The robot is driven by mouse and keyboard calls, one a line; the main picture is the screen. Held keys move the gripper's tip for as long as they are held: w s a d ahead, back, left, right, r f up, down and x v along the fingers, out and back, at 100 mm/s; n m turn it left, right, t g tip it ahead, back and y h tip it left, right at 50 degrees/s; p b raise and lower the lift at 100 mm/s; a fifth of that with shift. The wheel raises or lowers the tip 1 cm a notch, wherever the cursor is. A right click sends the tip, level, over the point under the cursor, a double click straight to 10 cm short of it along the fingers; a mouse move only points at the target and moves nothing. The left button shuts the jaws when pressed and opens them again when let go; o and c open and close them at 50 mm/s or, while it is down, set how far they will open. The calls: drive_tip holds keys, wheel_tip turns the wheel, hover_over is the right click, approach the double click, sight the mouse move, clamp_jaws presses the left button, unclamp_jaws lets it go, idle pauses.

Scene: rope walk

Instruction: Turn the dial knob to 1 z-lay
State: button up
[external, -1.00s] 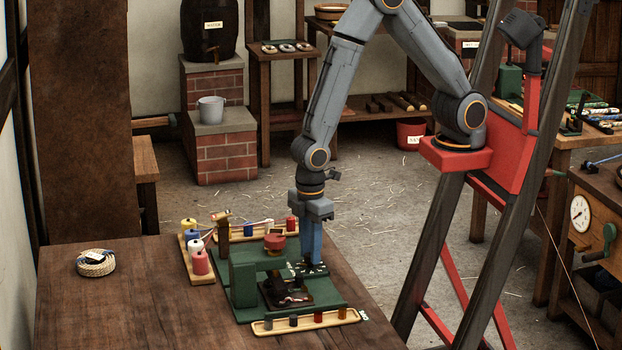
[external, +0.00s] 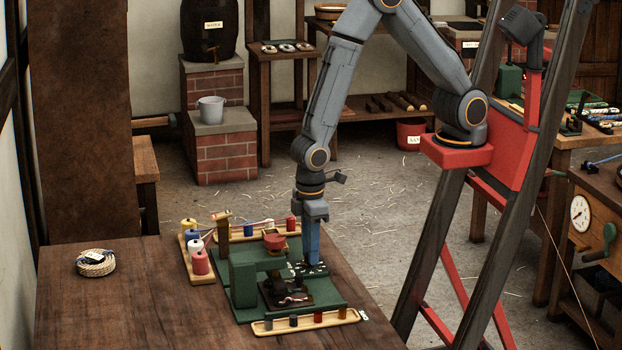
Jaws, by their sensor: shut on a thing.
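My gripper (external: 312,264) points straight down at the right side of the green machine base (external: 330,292) on the wooden table. Its fingers are shut on the dial knob, which they hide. Part of the dial plate with white marks (external: 320,270) shows around the fingertips. The markings are too small to read, so I cannot tell which setting the knob points to.
A green block (external: 243,283) and a red part (external: 274,243) stand on the base near my gripper. Coloured spools (external: 200,263) stand to the left. A wooden tray of pegs (external: 306,322) lies in front. A rope coil (external: 96,263) lies far left; the table between is clear.

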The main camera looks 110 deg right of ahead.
drive_tip(key=o, duration=1)
drive_tip(key=shift+o, duration=0.2)
drive_tip(key=shift+r+b, duration=0.8)
drive_tip(key=shift+r, duration=3.15)
drive_tip(key=s+d+r+m+t, duration=0.1)
drive_tip(key=s+d+r, duration=0.3)
drive_tip(key=s+d, duration=0.6)
drive_tip(key=shift+s+d+r, duration=0.2)
drive_tip(key=shift+s+r, duration=0.05)
drive_tip(key=shift+r, duration=0.05)
